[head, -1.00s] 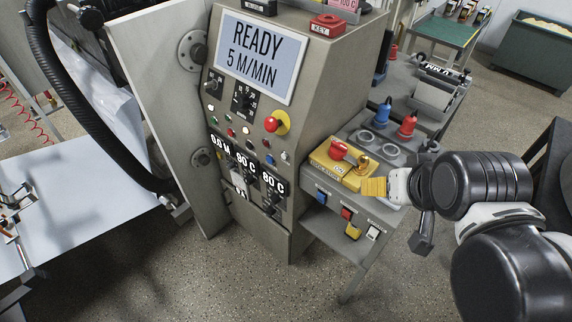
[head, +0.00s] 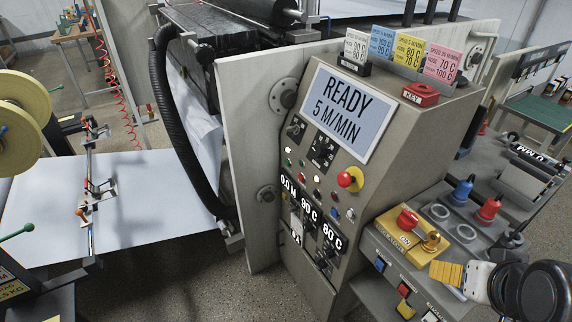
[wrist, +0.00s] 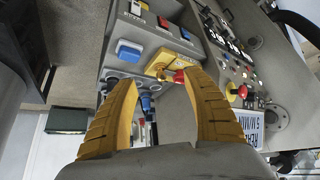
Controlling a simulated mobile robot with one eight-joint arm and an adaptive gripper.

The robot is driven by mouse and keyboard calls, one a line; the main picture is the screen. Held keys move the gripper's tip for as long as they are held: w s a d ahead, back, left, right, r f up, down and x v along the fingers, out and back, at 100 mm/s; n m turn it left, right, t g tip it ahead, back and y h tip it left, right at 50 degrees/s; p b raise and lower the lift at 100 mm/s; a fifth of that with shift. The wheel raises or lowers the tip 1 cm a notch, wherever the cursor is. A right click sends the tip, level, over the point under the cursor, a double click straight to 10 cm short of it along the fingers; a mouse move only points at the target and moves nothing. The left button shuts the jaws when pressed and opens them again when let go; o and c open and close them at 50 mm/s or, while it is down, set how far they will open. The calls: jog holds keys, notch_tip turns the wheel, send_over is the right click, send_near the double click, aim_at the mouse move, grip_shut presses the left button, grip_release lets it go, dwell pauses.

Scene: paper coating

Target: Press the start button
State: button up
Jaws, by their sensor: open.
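The control cabinet (head: 400,120) has a screen (head: 350,108) reading READY 5 M/MIN. Below it are small coloured buttons, including a green one (head: 288,163) and a blue one (head: 335,213), and a red mushroom button on yellow (head: 350,179). Their labels are too small to read, so I cannot tell which is the start button. My gripper (head: 436,270) is open and empty, low and right of the panel, near the yellow box (head: 388,232). In the wrist view my gripper (wrist: 158,77) has its fingers spread; the red mushroom button (wrist: 242,91) lies right of them.
The yellow box carries a red knob (head: 407,219) and a brass key-like part (head: 431,242). Blue (head: 463,190) and red (head: 488,209) plugs stand behind it. Lower switches (head: 404,290) sit below the box. A metal plate (head: 245,160) stands left of the cabinet. Open floor lies in front.

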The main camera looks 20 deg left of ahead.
grip_shut()
dwell(1.3)
